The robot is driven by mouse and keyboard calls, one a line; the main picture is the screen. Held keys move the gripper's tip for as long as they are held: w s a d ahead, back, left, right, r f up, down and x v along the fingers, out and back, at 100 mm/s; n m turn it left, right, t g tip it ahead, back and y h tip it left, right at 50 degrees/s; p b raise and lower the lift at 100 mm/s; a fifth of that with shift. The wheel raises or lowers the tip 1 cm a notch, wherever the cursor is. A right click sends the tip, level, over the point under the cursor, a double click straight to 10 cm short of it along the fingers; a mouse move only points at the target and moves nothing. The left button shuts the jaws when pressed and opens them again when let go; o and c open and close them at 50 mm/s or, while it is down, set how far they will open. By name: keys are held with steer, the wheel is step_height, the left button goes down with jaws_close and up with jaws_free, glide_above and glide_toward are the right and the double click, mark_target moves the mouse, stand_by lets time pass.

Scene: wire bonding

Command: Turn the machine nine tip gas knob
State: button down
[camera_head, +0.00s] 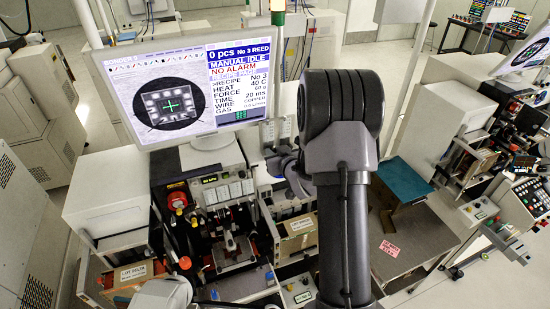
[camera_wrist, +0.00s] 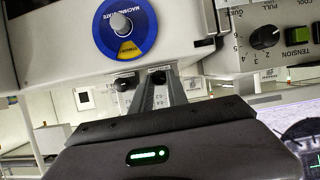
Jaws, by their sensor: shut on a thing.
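In the wrist view my gripper (camera_wrist: 165,78) points up at the underside of a white machine front, its two grey fingers close together. It is shut on a small black knob (camera_wrist: 157,76), mostly hidden by the fingers. A second black knob (camera_wrist: 125,81) sits just left of it, apart from the fingers. The labels under both are too small to read, so I cannot tell from lettering which is the tip gas knob. In the head view the machine's screen (camera_head: 205,85) reads BONDER 9, MANUAL IDLE, NO ALARM. My arm hides much of the area right of the screen.
A blue machine state dial (camera_wrist: 122,25) with a grey knob is above left of my fingers. A black tension knob (camera_wrist: 265,37) is at the upper right.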

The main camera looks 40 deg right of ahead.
steer(key=n+h+b, duration=0.2)
steer(key=b, duration=0.5)
steer(key=shift+a, duration=0.15)
steer(key=c, duration=1.3)
jaws_free()
steer(key=b+v, duration=0.4)
steer(key=v, duration=1.3)
steer(key=shift+r, duration=0.25)
